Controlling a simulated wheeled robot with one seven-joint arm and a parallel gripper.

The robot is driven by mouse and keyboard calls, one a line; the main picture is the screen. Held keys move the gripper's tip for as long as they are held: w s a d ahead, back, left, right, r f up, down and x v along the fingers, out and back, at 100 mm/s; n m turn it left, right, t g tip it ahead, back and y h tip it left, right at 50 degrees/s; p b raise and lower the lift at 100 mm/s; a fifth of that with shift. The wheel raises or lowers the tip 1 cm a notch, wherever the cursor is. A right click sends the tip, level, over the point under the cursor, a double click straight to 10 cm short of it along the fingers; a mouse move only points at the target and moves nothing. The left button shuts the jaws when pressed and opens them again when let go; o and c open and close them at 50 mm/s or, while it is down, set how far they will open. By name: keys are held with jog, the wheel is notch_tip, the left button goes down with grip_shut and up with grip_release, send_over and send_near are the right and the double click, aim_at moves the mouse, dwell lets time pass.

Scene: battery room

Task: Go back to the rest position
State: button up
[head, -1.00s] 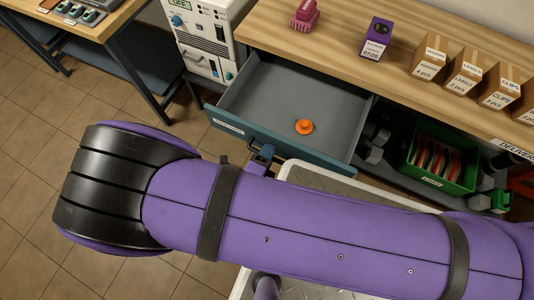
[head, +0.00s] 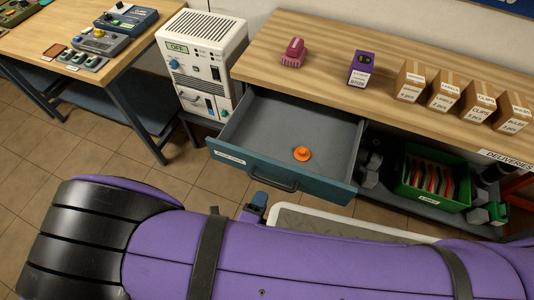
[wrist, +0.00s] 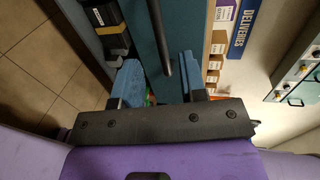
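My gripper (wrist: 158,82) shows in the wrist view with its two blue fingers apart and nothing held between them. Beyond the fingers is the teal front of a drawer (wrist: 181,40) with its dark bar handle (wrist: 159,38); I cannot tell how large the gap to it is. In the head view the drawer (head: 228,164) is pulled open, with an orange knob-like piece (head: 302,154) lying inside. My purple arm spans the bottom of the head view and hides most of the gripper; only a small blue part shows near the drawer handle (head: 273,180).
The wooden bench (head: 330,87) holds a pink object (head: 293,53), a purple box (head: 361,70) and several cardboard boxes (head: 410,82). A green bin (head: 407,190) sits on the shelf below. A white unit marked OFF (head: 203,48) stands left of the drawer. Floor shows at left.

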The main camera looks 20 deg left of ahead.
jog(key=w+d+r+m+g+h, duration=0.2)
jog(key=w+d+r+m+g, duration=0.3)
jog(key=r+m, duration=0.5)
jog(key=w+d+r+m+g+h, duration=0.25)
jog(key=w+d+r+m, duration=0.45)
jog(key=r, duration=0.4)
jog(key=w+d+r+m+g+h, duration=0.2)
jog(key=w+d+r+m+g, duration=0.3)
jog(key=r+m, duration=0.55)
jog(key=s+d+r+m+g+y, duration=0.2)
jog(key=d+r+m+y, duration=0.3)
jog(key=d+r+m, duration=0.9)
jog(key=s+d+r+m+t+y, duration=0.3)
jog(key=s+d+r+m+t, duration=0.1)
jog(key=s+d+r+m, duration=0.4)
jog(key=s+d+m, duration=0.1)
jog(key=s+m, duration=0.1)
jog(key=m, duration=0.1)
jog(key=shift+s, duration=0.15)
